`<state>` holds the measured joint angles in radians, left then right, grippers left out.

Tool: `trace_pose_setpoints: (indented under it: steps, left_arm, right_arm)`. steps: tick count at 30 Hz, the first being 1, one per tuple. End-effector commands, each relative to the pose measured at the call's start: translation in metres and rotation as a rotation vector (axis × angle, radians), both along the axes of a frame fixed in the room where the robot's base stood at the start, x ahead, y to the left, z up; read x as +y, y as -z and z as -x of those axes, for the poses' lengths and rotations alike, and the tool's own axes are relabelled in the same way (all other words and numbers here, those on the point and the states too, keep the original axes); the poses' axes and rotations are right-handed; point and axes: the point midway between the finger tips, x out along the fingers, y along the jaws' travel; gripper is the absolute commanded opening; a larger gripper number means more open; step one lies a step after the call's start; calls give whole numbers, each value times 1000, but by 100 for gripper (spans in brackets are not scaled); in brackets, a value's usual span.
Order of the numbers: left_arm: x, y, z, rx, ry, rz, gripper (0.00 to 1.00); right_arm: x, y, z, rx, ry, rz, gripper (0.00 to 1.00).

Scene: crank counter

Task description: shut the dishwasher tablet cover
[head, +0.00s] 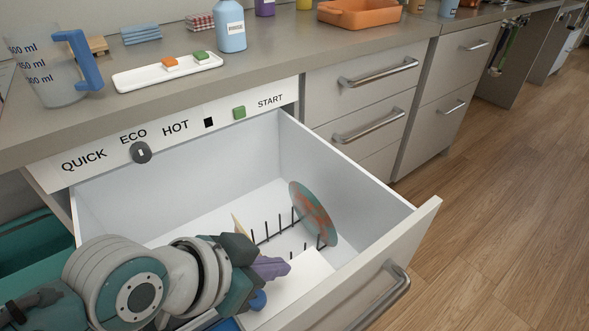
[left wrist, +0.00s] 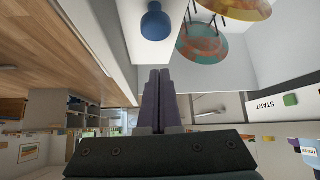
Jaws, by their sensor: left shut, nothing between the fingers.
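The dishwasher drawer (head: 424,215) is pulled open below the counter, with a white interior. A blue rounded knob (head: 258,300) shows low inside it, just below my left gripper (head: 272,268). A flat blue piece (head: 226,325) shows at the bottom edge, mostly behind my arm. I cannot tell which part is the tablet cover or how far it stands open. In the left wrist view, my left gripper (left wrist: 159,98) has its purple fingers together and empty. The blue knob (left wrist: 155,22) is beyond the fingertips, apart from them. My right gripper is not in view.
A patterned plate (head: 314,214) stands in the black rack (head: 272,232), right of my gripper. The control panel (head: 188,143) has a dark dial and a green START button (head: 239,112). The counter (head: 268,62) holds a jug, tray and bottle. Open floor lies right.

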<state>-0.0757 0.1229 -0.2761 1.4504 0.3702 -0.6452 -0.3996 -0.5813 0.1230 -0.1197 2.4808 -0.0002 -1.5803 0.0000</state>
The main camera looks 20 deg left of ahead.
Motion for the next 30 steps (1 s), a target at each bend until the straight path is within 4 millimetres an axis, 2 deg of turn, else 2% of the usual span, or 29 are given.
trace_pose_setpoints:
  steps: [1, 4, 6, 12, 30]
  left_arm:
    - [-4, 14, -7, 0, 0, 2, 0]
    - [-9, 25, -15, 2, 0, 1, 0]
    - [0, 21, 0, 5, 1, -3, 0]
    - [10, 24, 17, 1, 0, -2, 0]
    - [12, 24, 21, 0, 1, -2, 0]
  right_arm:
    - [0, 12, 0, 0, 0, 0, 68]
    - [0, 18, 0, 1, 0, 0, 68]
    - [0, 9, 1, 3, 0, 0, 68]
    - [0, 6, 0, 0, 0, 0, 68]
    - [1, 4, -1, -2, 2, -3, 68]
